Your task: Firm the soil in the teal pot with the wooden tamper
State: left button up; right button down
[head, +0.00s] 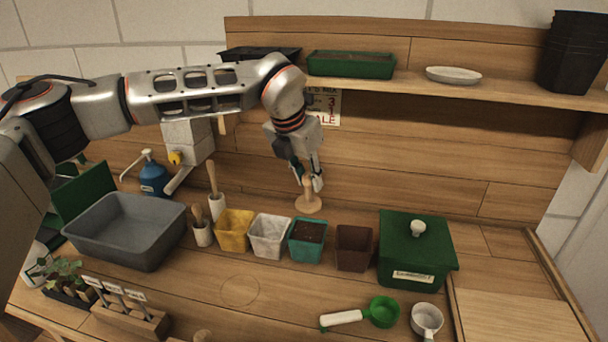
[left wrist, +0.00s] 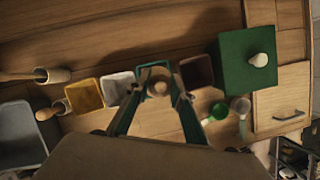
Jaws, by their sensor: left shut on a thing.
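The wooden tamper (head: 308,203), a pale handle with a round flat foot, is upright in my left gripper (head: 308,184), foot down. The left gripper is shut on its handle. In the head view the foot shows just above and behind the rim of the teal pot (head: 307,254). The pot holds dark brown soil (head: 308,232). In the left wrist view the tamper's round top (left wrist: 158,88) lies between the fingers and overlaps the teal pot (left wrist: 153,66). The tamper appears apart from the soil, held above it. My right gripper is not in view.
A white pot (head: 269,237) and yellow pot (head: 234,231) stand left of the teal pot, a brown pot (head: 353,248) and green lidded box (head: 415,250) right. A green scoop (head: 382,311) lies in front. The shelf (head: 470,90) runs behind. Bench in front of the pots is mostly clear.

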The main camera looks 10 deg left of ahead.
aim_at(306, 190)
pick_arm(q)
jog(key=shift+f+b, duration=1.9)
jog(key=shift+f, duration=1.9)
jog(key=shift+f+b, duration=0.5)
jog(key=shift+f, duration=0.6)
jog(key=shift+r+p, duration=1.3)
jog(key=shift+r, duration=0.9)
jog(key=shift+r+p, duration=1.45)
jog(key=shift+r, duration=1.15)
